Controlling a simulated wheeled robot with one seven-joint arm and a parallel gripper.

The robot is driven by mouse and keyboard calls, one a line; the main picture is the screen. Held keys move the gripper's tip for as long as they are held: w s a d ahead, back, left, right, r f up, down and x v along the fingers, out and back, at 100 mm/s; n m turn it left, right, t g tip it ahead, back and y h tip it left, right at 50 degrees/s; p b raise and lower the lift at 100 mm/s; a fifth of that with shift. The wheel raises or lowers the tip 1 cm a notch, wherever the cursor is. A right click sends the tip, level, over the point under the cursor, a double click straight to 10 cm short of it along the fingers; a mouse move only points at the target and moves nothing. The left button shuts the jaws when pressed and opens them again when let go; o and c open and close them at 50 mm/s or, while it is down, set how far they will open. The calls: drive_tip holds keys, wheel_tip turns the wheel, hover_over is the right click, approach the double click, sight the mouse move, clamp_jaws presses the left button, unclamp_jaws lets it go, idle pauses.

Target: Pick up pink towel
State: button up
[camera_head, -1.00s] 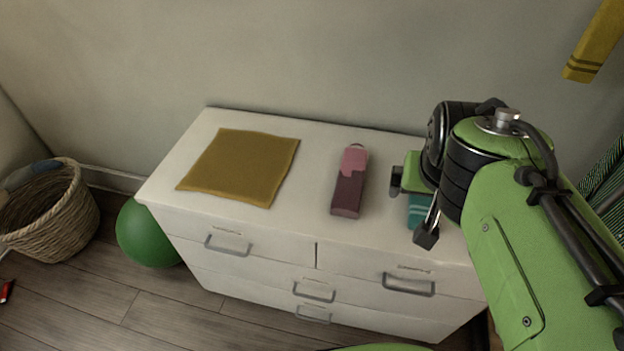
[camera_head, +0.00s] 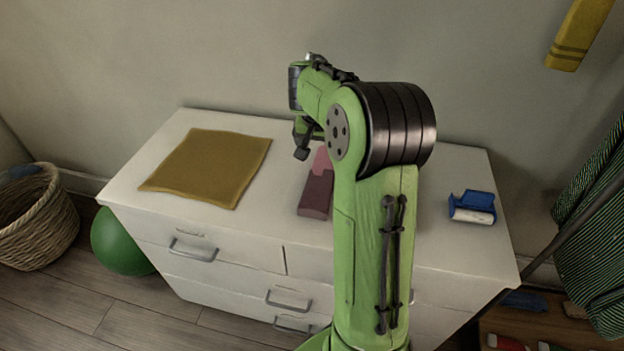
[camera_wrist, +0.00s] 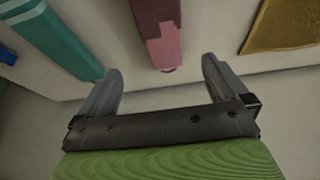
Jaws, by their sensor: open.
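The pink towel (camera_head: 316,195) is a narrow folded bar, pink at its back end and maroon at the front. It lies on the white dresser top, partly hidden by my arm. In the wrist view the pink towel (camera_wrist: 162,35) points its pink end toward the gap between my fingers. My gripper (camera_wrist: 162,67) is open and empty, with no visible contact with the towel. In the head view my gripper (camera_head: 304,140) is by the towel's back end, partly hidden; its height above the top is hard to tell.
A mustard cloth (camera_head: 208,168) lies left on the dresser (camera_head: 150,170). A teal striped item (camera_wrist: 50,38) lies beside the towel. A blue-and-white object (camera_head: 472,206) sits at the right. The wall (camera_head: 230,60) stands behind. A basket (camera_head: 38,222) and green ball (camera_head: 120,242) are at left.

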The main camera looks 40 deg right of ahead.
drive_tip(key=b, duration=0.2)
approach(324, 169)
drive_tip(key=x, duration=0.5)
drive_tip(key=shift+s+d, duration=0.1)
drive_tip(key=b+x, duration=0.2)
drive_tip(key=x, duration=0.3)
drive_tip(key=shift+f, duration=0.15)
drive_tip(key=shift+r, duration=0.2)
drive_tip(key=c, duration=0.9)
